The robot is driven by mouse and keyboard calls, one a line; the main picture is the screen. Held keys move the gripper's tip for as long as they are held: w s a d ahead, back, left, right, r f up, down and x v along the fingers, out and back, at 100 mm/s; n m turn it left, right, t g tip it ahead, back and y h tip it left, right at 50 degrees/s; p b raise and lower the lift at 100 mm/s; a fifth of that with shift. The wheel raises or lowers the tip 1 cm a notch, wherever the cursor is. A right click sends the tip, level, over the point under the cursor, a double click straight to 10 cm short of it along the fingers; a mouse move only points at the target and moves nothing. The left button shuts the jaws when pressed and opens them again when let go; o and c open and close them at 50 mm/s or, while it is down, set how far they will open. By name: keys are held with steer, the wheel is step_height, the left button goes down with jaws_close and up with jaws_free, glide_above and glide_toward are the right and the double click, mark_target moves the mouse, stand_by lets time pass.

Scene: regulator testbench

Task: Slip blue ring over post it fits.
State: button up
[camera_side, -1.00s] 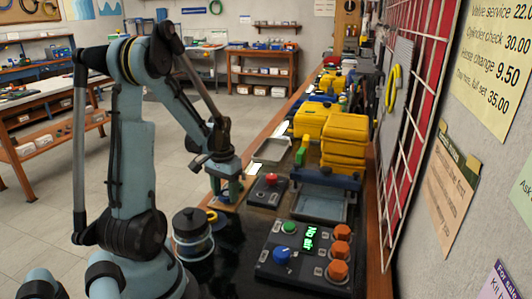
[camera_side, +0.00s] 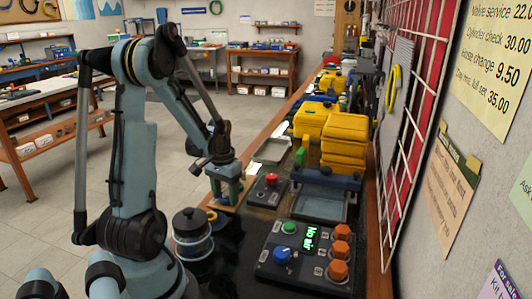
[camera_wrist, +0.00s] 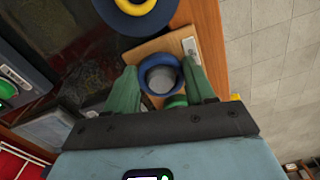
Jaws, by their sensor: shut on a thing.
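In the wrist view, my gripper (camera_wrist: 160,80) has green fingers closed on the blue ring (camera_wrist: 146,88), one on each side. The grey round top of a post (camera_wrist: 161,79) shows inside the ring's opening. I cannot tell whether the ring is around the post or still above it. A green piece (camera_wrist: 176,101) shows just behind the ring, partly hidden. The wooden board (camera_wrist: 150,48) lies beneath. In the side view, my gripper (camera_side: 226,184) is low over the board (camera_side: 229,207), and the ring is too small to make out there.
A yellow ring (camera_wrist: 135,4) lies on a dark round thing beside the board. In the side view, a black-lidded jar (camera_side: 191,232) stands in front. A control panel (camera_side: 302,252) with knobs, a red-button box (camera_side: 268,189) and yellow cases (camera_side: 344,145) stand to the right.

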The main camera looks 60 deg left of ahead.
steer(key=shift+f, duration=0.1)
steer(key=o, duration=1.4)
steer(key=shift+r, duration=4)
